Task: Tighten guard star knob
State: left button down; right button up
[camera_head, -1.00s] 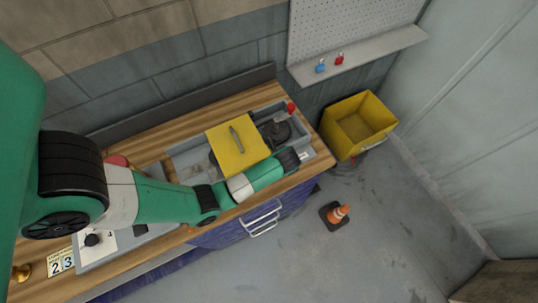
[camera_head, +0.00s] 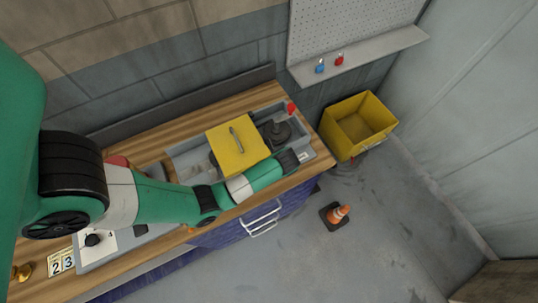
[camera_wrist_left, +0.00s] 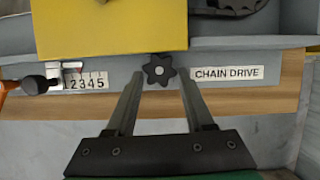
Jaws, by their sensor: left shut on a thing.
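The star knob (camera_wrist_left: 159,69) is dark and lobed with a pale centre. It sits on the grey front face just below the yellow guard (camera_wrist_left: 110,25), left of the CHAIN DRIVE label. In the head view the guard (camera_head: 226,153) is a yellow cover with a grey handle, lying over the grey machine. My left gripper (camera_wrist_left: 160,78) has its two fingers on either side of the knob and is shut on it. In the head view my left wrist hides the knob and fingertips. My right gripper is in no view.
A number scale (camera_wrist_left: 86,82) with a black and orange lever stands left of the knob. A dark round part (camera_head: 277,131) and a red knob (camera_head: 291,107) are right of the guard.

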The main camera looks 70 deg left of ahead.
pick_arm(q)
jog(key=m+p, duration=0.1)
jog(key=p, duration=0.1)
jog(key=m+t+p, duration=0.1)
jog(key=p, duration=0.1)
jog(key=m+p, duration=0.1)
jog(key=m, duration=0.1)
jog(key=shift+s+r+t+p, duration=0.3)
jog(key=shift+s+r+p, duration=0.05)
jog(key=shift+p, duration=0.05)
jog(key=m+t+p, duration=0.1)
jog(key=m+p, duration=0.1)
jog(key=shift+s+f+m, duration=0.1)
jog(key=shift+m, duration=0.3)
jog(key=shift+f+m+p, duration=0.1)
jog(key=shift+m+p, duration=0.3)
jog(key=shift+p, duration=0.2)
jog(key=shift+f, duration=0.1)
jog(key=shift+c, duration=1.4)
grip_release()
jog(key=shift+f, duration=0.1)
